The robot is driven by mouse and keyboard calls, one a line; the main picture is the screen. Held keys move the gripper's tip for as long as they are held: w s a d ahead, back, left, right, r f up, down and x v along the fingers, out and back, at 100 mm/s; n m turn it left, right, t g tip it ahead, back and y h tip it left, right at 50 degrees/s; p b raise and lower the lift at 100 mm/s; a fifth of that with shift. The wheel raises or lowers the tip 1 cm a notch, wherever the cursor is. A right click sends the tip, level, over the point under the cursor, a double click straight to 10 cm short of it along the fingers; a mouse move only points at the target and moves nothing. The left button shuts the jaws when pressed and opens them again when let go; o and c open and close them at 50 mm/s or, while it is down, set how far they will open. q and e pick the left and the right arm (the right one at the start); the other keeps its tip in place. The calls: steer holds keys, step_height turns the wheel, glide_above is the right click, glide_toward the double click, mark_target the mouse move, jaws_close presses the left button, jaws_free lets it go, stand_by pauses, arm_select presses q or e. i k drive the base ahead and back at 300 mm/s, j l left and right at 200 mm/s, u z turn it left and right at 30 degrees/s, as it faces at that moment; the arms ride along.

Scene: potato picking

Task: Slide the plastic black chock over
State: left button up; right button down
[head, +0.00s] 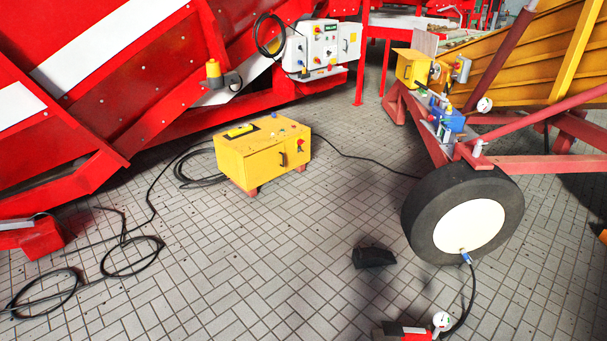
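The black plastic chock (374,257) lies on the tiled floor in the lower middle of the head view. It is a small dark wedge, to the left of the black wheel (463,217) with a cream hub. A gap of bare floor separates the chock from the tyre. A dark shadow lies around the chock and below the wheel. Neither of my grippers shows in the head view.
A yellow control box (262,153) stands on the floor left of centre. Black cables (133,255) lie looped at the left. A red pump-like device with a gauge (440,320) sits at the bottom, its hose reaching the wheel. Floor left of the chock is clear.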

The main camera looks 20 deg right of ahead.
mark_target(372, 257)
steer(key=i+z, duration=0.1)
steer(key=i, duration=0.55)
steer(key=i+j+z, duration=0.1)
steer(key=i, duration=0.5)
steer(key=i+j+z, duration=0.15)
steer(key=i, duration=0.5)
